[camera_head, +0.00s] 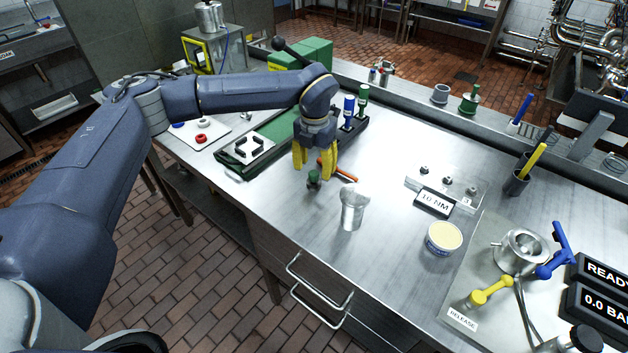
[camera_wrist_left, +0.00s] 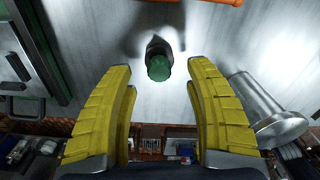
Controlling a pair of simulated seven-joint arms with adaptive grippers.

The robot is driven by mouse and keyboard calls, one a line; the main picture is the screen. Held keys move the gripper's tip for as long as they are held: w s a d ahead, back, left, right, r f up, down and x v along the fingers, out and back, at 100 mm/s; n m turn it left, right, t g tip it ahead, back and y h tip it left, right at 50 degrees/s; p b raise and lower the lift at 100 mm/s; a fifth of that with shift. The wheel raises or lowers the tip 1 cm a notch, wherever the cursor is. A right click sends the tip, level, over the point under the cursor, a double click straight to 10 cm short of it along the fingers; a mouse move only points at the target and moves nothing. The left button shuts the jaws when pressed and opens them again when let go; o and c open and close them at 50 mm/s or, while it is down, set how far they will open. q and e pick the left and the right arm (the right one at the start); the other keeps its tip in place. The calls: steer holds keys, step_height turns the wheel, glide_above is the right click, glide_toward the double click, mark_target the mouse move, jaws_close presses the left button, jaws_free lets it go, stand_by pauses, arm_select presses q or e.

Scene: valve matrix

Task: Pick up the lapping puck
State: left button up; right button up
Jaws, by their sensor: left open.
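A small green-knobbed piece with a dark body, which looks to be the lapping puck (camera_head: 313,180), stands on the steel bench just below my left gripper (camera_head: 314,167). In the left wrist view the green puck (camera_wrist_left: 158,66) shows between and just beyond the tips of the yellow fingers (camera_wrist_left: 162,82). The fingers are open and hold nothing. I cannot tell the exact height gap between the fingertips and the puck. My right gripper is not in view.
A metal cup (camera_head: 352,208) stands close to the right of the puck. An orange-handled tool (camera_head: 345,171) lies just behind it. A green mat (camera_head: 240,168) is to the left, and a white-topped tub (camera_head: 444,238) stands farther right.

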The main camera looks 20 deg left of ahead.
mark_target(314, 173)
arm_select(q)
steer(key=shift+f, duration=1.85)
steer(key=shift+c, duration=0.3)
jaws_close()
